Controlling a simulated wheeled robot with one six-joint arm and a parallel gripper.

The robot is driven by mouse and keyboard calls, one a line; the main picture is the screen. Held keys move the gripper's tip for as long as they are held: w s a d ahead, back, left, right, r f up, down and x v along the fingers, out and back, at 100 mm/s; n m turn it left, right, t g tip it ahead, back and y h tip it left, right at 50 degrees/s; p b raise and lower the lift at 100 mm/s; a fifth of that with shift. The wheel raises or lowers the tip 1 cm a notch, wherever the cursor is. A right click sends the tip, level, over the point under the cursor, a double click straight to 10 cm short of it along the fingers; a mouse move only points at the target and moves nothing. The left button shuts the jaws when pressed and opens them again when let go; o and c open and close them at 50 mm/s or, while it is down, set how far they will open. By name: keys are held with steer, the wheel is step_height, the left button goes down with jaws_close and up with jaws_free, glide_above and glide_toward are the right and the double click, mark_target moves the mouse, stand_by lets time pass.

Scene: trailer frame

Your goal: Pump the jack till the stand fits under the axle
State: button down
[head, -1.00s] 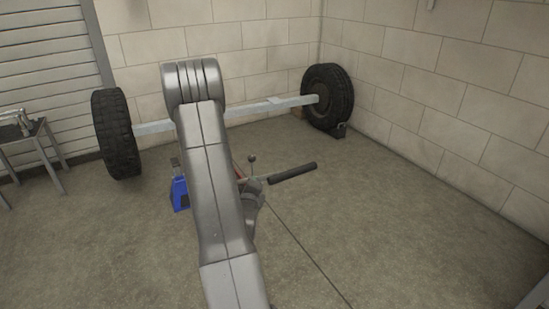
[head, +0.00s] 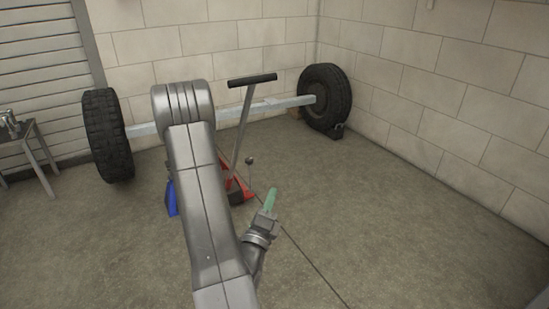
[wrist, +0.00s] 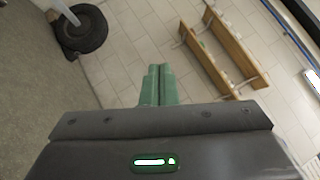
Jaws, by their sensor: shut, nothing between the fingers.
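The grey axle (head: 285,104) runs between the left tyre (head: 107,136) and the right tyre (head: 325,100). The red jack (head: 240,192) is on the floor below the axle, partly hidden by my arm. Its handle (head: 242,125) stands nearly upright, with a black crossbar grip (head: 252,80) above axle height in the picture. The blue stand (head: 171,197) is mostly hidden behind my arm, left of the jack. My gripper (head: 271,200) is shut and empty, in front and right of the jack, apart from the handle. Its green fingers (wrist: 158,85) touch each other in the wrist view.
A metal bench (head: 33,150) stands at the left by a shutter. A dark chock (head: 338,131) sits at the right tyre. The floor (head: 380,220) on the right is clear. The wrist view shows a wooden shelf unit (wrist: 228,52) and a tyre (wrist: 85,28).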

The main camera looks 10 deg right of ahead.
steer(key=w+a+r+p+x, duration=0.1)
steer(key=a+x, duration=0.1)
steer(key=x, duration=1.1)
steer(key=shift+a, duration=0.4)
